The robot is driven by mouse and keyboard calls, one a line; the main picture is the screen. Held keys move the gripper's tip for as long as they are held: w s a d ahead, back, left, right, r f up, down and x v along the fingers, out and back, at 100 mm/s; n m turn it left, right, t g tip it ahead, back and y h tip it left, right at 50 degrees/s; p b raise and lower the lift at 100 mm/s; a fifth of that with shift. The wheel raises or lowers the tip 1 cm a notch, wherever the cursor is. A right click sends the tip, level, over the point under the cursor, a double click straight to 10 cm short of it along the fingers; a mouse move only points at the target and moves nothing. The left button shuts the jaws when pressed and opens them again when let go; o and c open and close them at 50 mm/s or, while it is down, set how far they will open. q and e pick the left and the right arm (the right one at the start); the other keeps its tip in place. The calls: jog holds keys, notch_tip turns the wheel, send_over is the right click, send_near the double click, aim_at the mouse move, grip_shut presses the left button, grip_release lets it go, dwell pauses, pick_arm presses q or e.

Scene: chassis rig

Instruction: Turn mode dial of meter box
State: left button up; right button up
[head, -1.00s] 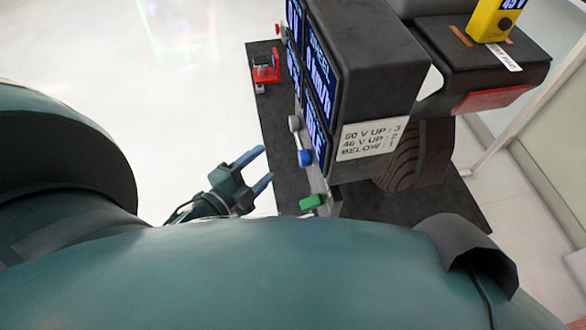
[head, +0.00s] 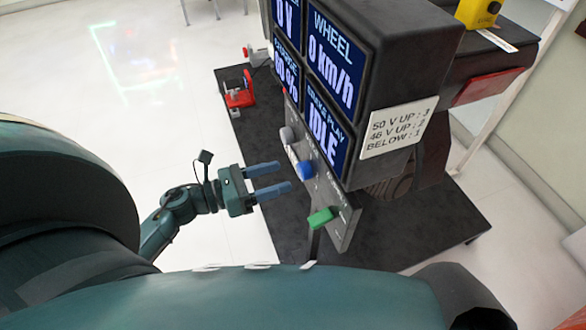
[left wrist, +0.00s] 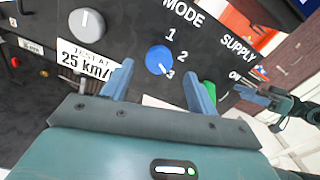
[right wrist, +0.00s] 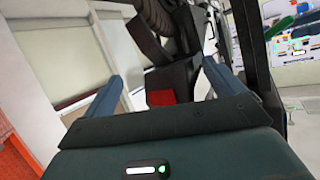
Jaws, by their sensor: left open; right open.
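The meter box (head: 395,80) has four lit screens and a sloped control panel below them. The blue mode dial (head: 305,169) is on that panel. In the left wrist view the dial (left wrist: 159,60) sits under the word MODE, with 1, 2 and 3 around it, and its white mark points toward 3. My left gripper (head: 284,176) is open and empty, its fingers pointing at the panel just short of the dial. In the left wrist view the dial appears between the fingertips, apart from them. My right gripper (right wrist: 162,78) is open and empty, away from the dial.
A grey knob (head: 287,135) and a green switch (head: 321,217) flank the dial. A label (head: 398,127) reads 50 V up: 3, 46 V up: 2, below: 1. A yellow meter (head: 477,12) is behind, partly cut off. A red clamp-like part (head: 240,92) stands on the dark base.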

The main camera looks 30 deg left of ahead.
aim_at(299, 170)
pick_arm(q)
jog(key=shift+x, duration=2.35)
pick_arm(e)
jog(key=shift+w+a+f, duration=0.1)
jog(key=shift+a+f, duration=0.15)
jog(key=shift+a, duration=0.05)
pick_arm(q)
jog(key=c, duration=1)
pick_arm(e)
jog(key=shift+d, duration=0.1)
